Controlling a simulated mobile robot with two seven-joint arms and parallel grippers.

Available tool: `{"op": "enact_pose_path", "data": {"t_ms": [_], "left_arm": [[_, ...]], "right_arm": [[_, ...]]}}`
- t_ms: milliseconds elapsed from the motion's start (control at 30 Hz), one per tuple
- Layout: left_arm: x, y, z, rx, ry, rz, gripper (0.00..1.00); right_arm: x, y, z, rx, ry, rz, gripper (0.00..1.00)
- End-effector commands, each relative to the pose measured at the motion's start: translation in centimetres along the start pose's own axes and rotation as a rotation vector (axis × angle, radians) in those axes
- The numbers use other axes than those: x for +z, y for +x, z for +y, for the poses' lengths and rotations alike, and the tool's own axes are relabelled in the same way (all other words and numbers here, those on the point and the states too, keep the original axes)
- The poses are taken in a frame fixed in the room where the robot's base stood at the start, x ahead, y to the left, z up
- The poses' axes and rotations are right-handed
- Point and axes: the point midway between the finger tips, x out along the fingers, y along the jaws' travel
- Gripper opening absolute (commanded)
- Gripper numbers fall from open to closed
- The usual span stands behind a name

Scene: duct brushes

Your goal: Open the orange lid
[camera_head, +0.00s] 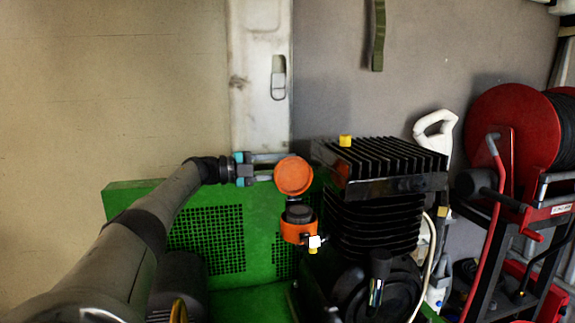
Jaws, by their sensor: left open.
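The orange lid (294,176) is a round disc in the middle of the camera_head view, facing me. Below it is a dark neck with an orange collar (297,232) beside the black machine. My left gripper (270,168) reaches in from the left, with its fingers pointing right at the lid's left edge. Its fingers are open, one above the other. I cannot tell whether they touch the lid. My right gripper is not in view.
A black finned compressor (385,190) stands right of the lid, with a yellow cap (345,140) on top. A green perforated guard (205,225) is behind my left arm. A red hose reel (512,130) on a cart stands at the right.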

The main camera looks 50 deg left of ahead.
Motion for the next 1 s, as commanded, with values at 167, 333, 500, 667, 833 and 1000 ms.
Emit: {"op": "enact_pose_path", "data": {"t_ms": [167,333,500,667,833,1000], "left_arm": [[0.01,0.75,-0.04,0.000,-0.001,-0.001,0.42],[0.02,0.82,0.00,0.001,-0.001,-0.001,0.42],[0.01,0.81,0.01,0.001,-0.001,-0.001,0.34],[0.00,0.80,0.01,0.001,-0.001,0.000,0.16],[0.00,0.79,-0.02,0.000,0.000,0.000,0.00],[0.00,0.78,-0.06,-0.001,0.000,0.000,0.00]], "right_arm": [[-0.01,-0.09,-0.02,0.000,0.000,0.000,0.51],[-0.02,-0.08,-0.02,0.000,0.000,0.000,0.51],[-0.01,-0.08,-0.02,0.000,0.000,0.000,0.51],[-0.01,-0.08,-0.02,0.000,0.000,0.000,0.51],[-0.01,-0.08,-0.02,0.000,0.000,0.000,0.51],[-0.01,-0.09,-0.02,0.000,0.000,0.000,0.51]]}}
